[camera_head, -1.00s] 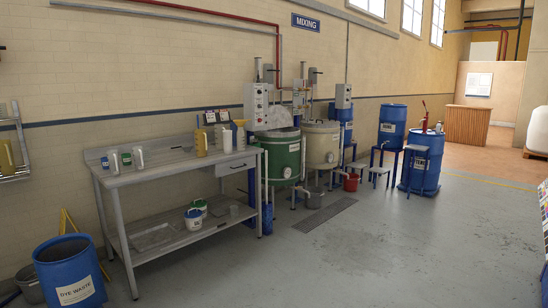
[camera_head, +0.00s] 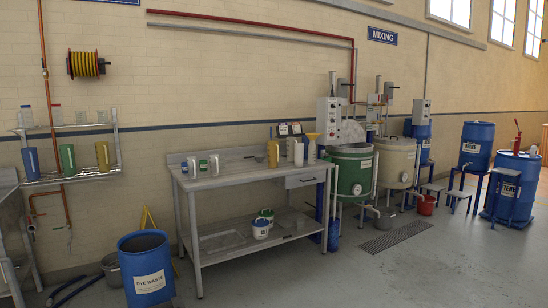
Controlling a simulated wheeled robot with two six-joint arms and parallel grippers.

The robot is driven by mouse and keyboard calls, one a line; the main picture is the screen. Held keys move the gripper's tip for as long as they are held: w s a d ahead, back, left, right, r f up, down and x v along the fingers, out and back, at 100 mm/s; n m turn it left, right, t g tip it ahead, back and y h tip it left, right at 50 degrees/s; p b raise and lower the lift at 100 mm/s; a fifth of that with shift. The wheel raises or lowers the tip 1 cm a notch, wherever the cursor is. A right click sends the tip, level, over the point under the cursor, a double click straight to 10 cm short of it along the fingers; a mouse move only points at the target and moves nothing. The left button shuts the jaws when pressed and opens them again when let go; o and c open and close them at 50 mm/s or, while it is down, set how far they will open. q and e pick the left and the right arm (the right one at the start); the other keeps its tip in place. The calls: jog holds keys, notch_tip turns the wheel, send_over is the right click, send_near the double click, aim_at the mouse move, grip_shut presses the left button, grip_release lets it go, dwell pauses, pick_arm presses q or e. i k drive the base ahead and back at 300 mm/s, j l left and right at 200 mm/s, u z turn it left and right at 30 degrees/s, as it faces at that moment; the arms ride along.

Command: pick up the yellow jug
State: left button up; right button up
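A yellow jug (camera_head: 273,153) stands upright on the grey metal workbench (camera_head: 232,178), towards its back right. Another yellow jug (camera_head: 102,156) stands on the wall shelf (camera_head: 72,177) at the left, beside a green jug (camera_head: 68,158) and a blue jug (camera_head: 31,163). I cannot tell from the view which of the two yellow jugs the task means. Neither of my grippers is in view.
A blue dye waste drum (camera_head: 147,272) stands on the floor left of the workbench. A green vat (camera_head: 352,172) stands close to the bench's right end. White containers (camera_head: 214,165) share the bench top. The floor at the front right is clear.

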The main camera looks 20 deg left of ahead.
aim_at(272, 146)
jog(key=i+j+u, duration=0.3)
jog(key=i, duration=0.55)
jog(key=i+u, duration=0.3)
jog(key=i, duration=0.5)
jog(key=i+z, duration=0.1)
jog(key=i, duration=1)
jog(key=i+j+z, duration=0.1)
jog(key=i, duration=1)
